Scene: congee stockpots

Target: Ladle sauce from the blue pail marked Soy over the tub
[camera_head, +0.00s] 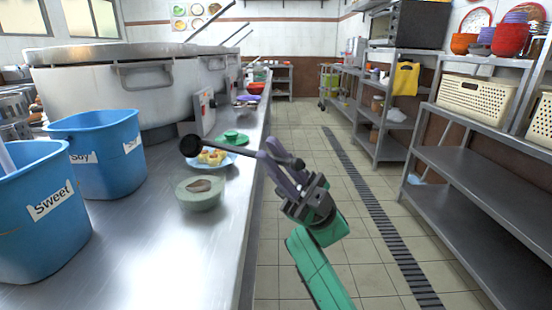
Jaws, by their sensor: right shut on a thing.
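The blue pail marked Soy (108,172) stands on the steel counter at the left, behind another blue pail marked Sweet (35,245). Its inside is mostly hidden from this angle. The tub (198,199) is a round, pale green container with a brown patch on top, on the counter to the right of the pails. My right gripper (268,153) is shut on the ladle's handle, at the counter's right edge. The ladle (191,146) points left, its dark bowl in the air above and behind the tub, apart from both pails. My left gripper is not in view.
A plate of food (224,164) and a green lidded dish (233,138) sit behind the tub. Large steel stockpots (90,100) stand at the back left. A light stick leans in the Sweet pail. The counter front is clear; shelves (480,190) stand across the aisle.

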